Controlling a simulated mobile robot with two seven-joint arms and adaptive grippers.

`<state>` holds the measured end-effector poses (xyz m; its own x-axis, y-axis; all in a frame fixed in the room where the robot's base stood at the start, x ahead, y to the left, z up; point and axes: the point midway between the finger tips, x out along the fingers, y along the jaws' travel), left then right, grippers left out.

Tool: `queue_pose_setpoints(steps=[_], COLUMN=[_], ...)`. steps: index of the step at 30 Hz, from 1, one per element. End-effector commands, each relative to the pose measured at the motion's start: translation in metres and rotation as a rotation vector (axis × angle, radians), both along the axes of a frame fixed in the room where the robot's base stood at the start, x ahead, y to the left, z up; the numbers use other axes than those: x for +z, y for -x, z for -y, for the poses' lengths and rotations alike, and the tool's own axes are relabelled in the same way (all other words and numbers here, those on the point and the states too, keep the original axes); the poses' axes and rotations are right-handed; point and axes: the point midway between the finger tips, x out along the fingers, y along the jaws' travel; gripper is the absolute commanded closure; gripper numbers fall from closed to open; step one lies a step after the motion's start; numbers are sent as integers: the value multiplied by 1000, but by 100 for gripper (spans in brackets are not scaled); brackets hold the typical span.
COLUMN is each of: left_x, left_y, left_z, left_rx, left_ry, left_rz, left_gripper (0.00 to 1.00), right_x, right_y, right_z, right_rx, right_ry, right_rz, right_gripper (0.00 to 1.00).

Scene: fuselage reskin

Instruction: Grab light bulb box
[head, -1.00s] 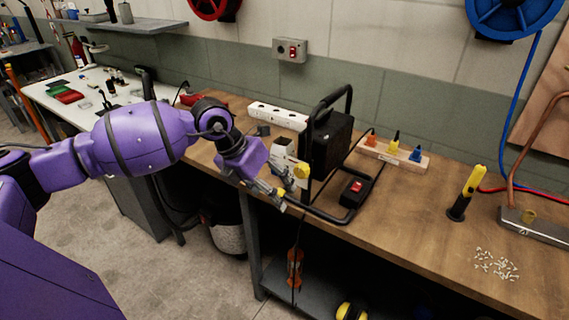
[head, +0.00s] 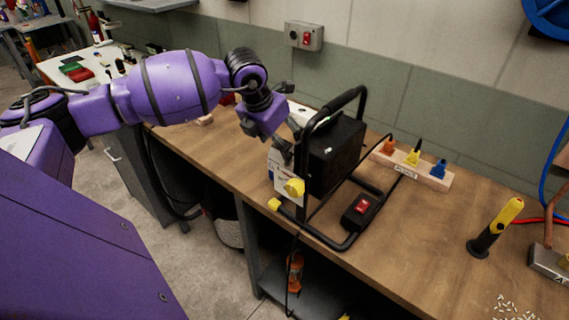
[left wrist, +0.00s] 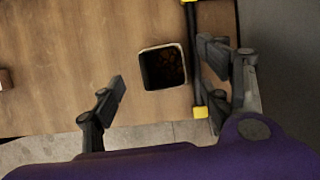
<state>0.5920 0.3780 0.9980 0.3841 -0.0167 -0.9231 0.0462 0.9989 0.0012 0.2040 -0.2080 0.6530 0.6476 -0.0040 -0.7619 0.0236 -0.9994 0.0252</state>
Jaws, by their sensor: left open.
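The light bulb box (head: 284,183) is a small pale carton standing on the workbench beside the black work light's frame, partly hidden by a yellow knob. In the left wrist view, the box (left wrist: 146,66) shows from above as a pale square rim with a dark, reddish inside. My left gripper (head: 281,148) is above the box in the head view. In the left wrist view its two fingers (left wrist: 163,92) are spread wide and empty. The box lies between and beyond them, nearer the top of the picture. My right gripper is not in view.
The black work light (head: 335,155) stands close to the box; its tube (left wrist: 194,60) runs between the box and one finger in the wrist view. Bare wood (head: 225,170) lies left of the box.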

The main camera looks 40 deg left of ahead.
Motion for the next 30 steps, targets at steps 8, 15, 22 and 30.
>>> queue_pose_setpoints(steps=[8,15,22,30], left_x=[-37,-49,-48,-48], left_y=[-10,-14,-14,-14], left_z=[5,5,5,5], left_rx=[1,0,0,0], left_ry=[4,1,1,1], left_rz=[0,0,0,0], left_gripper=[30,30,44,78], right_x=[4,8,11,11], right_y=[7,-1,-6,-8], right_z=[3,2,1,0], right_rx=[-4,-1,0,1], right_ry=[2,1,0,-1], right_rz=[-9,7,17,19], right_gripper=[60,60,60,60])
